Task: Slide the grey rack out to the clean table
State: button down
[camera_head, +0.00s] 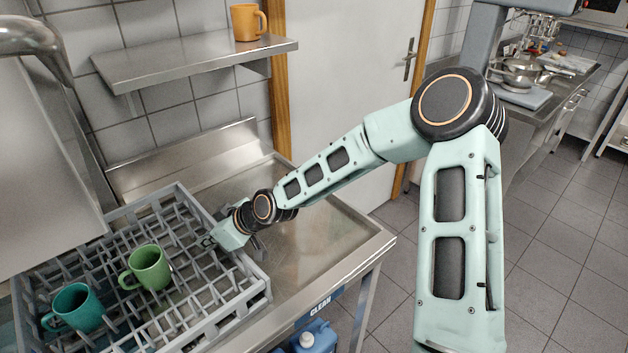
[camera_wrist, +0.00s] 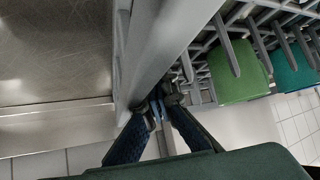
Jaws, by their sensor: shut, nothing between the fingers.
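The grey rack (camera_head: 240,304) is a dish rack with a grid of prongs, at the lower left in the head view. A green mug (camera_head: 149,267) and a teal mug (camera_head: 75,308) stand in it. Its right part lies over the steel clean table (camera_head: 325,232), marked CLEAN on its front. My gripper (camera_head: 256,246) is low at the rack's right side; its fingertips are hard to see there. In the wrist view my gripper (camera_wrist: 160,102) is shut with nothing held, its fingertips by the rack's wall (camera_wrist: 160,45). I cannot tell whether they touch it.
A steel hood or machine (camera_head: 45,165) stands over the rack's left part. A wall shelf (camera_head: 190,68) holds an orange mug (camera_head: 247,22). The table's right part is bare. A blue jug (camera_head: 312,338) is under its front edge.

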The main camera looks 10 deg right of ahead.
jog(key=w+d, duration=0.5)
jog(key=d, duration=0.3)
jog(key=w+d+b, duration=0.1)
jog(key=w+d, duration=0.5)
jog(key=d, duration=0.3)
jog(key=w+d, duration=0.5)
jog(key=d, duration=0.4)
jog(key=shift+w+d, duration=0.15)
jog(key=shift+d, duration=0.05)
jog(key=shift+s+a+b, duration=0.4)
jog(key=shift+a+b, duration=0.05)
jog(key=shift+a, duration=0.25)
notch_tip(320, 180, up, 8)
jog(key=p, duration=0.3)
jog(key=shift+a, duration=0.1)
dwell(0.3)
